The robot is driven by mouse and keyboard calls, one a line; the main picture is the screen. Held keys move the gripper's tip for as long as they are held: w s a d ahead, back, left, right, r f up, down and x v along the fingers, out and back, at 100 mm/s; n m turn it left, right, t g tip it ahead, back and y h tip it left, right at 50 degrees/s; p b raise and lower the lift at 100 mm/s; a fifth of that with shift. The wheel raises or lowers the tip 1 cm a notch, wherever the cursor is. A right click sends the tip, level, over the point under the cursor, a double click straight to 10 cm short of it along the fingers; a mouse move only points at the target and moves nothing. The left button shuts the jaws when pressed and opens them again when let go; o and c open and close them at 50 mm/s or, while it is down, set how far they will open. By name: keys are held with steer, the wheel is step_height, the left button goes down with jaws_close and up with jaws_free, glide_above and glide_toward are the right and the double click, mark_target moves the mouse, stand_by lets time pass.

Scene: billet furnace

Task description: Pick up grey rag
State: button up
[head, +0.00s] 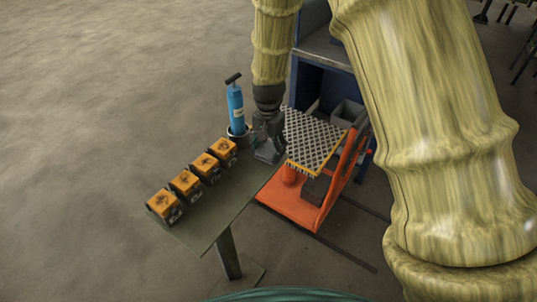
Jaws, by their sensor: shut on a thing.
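My gripper (268,152) is at the end of my arm, over the right side of a narrow green table (212,222). I cannot tell whether the rag still touches the tabletop.
An orange lift cart (290,207) with a perforated plate (312,140) stands close on the right. A blue cabinet (322,72) is behind. Open floor (90,90) lies to the left.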

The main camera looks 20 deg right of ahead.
steer(key=s+r+b, duration=0.2)
steer(key=s+b, duration=0.3)
steer(key=s, duration=1.1)
steer(key=shift+a+r, duration=0.15)
steer(key=shift+r, duration=0.2)
